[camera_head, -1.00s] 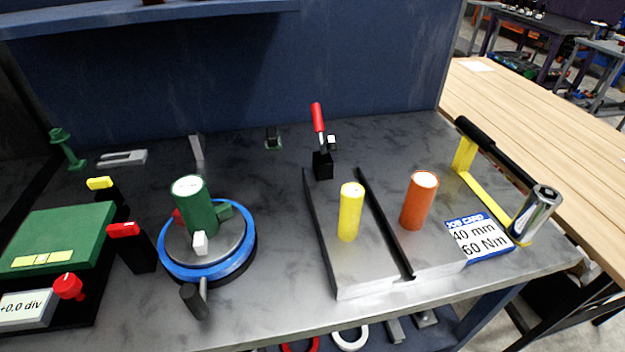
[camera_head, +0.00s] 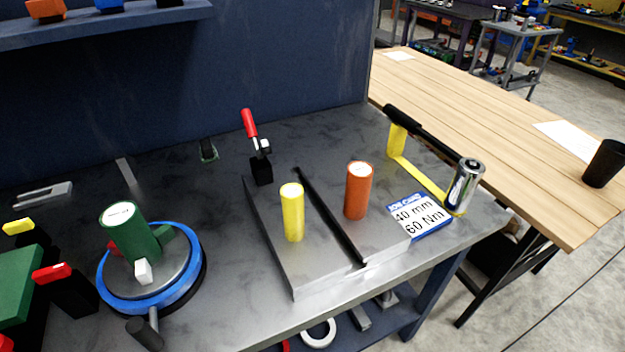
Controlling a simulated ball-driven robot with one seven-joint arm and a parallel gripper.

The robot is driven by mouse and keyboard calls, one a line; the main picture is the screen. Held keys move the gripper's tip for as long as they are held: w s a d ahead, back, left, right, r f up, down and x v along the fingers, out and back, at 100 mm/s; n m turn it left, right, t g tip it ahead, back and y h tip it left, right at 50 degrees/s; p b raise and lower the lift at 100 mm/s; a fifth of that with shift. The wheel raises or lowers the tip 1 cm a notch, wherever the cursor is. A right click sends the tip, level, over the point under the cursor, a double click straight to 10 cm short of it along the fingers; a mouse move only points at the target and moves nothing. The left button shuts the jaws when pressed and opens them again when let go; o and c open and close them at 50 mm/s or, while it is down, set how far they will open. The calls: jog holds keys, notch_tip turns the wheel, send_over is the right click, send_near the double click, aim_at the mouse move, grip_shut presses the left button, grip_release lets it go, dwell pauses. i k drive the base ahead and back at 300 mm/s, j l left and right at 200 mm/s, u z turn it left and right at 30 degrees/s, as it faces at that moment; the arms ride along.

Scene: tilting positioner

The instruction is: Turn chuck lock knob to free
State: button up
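The tilting positioner's chuck shows at the left as a grey disc with a blue ring (camera_head: 190,275) around it. A green cylinder (camera_head: 130,238) stands tilted on it, among a white block (camera_head: 143,271), a green block and a red piece partly hidden behind the cylinder. A dark-ended handle (camera_head: 145,334) sticks out at its front. A red knob (camera_head: 6,343) shows only as a sliver at the lower left edge; I cannot tell whether it is the chuck lock knob or which way it points. My gripper is not in view.
A grey slotted block (camera_head: 275,245) carries a yellow cylinder (camera_head: 292,212) and an orange cylinder (camera_head: 358,190). A red-handled clamp (camera_head: 250,125) stands behind it. A job card (camera_head: 418,215) and a yellow-black tool (camera_head: 430,185) lie at the right. A wooden table (camera_head: 480,130) stands beyond.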

aim_at(57, 273)
jog(key=u, duration=1.4)
jog(key=i+l+u, duration=0.1)
jog(key=l+u, duration=0.65)
